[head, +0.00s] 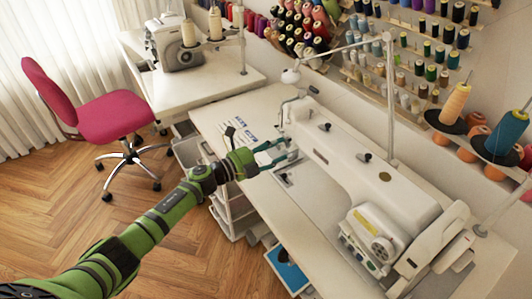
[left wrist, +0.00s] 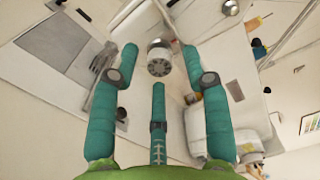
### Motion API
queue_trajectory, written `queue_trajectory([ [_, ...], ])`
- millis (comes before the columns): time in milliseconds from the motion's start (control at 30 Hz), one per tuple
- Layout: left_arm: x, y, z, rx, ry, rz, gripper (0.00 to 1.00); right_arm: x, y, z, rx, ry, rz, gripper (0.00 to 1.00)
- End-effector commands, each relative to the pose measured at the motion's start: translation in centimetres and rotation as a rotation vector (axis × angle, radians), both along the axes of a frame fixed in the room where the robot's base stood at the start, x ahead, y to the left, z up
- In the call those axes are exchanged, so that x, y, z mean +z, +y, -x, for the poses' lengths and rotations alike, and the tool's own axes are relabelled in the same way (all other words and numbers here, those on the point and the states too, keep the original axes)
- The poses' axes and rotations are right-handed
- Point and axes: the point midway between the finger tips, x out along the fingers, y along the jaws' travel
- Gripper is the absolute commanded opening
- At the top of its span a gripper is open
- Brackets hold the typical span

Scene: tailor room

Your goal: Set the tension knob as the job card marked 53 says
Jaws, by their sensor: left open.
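The white sewing machine (head: 360,165) lies along the table, its needle end towards the left gripper. My left gripper (head: 284,152) is at that end with its teal fingers spread. In the left wrist view the open gripper (left wrist: 158,68) has a round pale knob with a dark ribbed face (left wrist: 159,66) between its fingertips, which looks like the tension knob. The fingers appear apart from it. Its setting cannot be read. Small cards with blue marks (head: 240,134) lie on the table beyond the gripper; their numbers are too small to read. My right gripper is not in view.
The table (head: 215,118) has free room around the cards. A thread stand with cones (head: 480,138) is at the right, and its pole (head: 390,95) rises behind the machine. A second sewing table (head: 190,88) and a pink chair (head: 95,105) stand at the left.

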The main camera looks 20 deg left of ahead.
Motion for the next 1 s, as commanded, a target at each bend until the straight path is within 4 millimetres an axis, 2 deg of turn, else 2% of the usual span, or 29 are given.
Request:
queue_trajectory([
  [167,-0.2,1.6,2.0,0.002,0.004,-0.003,0.47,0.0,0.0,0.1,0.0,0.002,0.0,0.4],
  [400,-0.3,4.8,6.2,0.0,0.006,-0.002,0.47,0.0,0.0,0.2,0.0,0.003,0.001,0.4],
  [600,-0.2,6.6,8.6,-0.001,0.004,0.0,0.47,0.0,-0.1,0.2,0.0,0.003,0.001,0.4],
  [1000,-0.1,7.2,9.4,-0.002,0.002,-0.001,0.47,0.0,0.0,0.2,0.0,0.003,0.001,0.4],
])
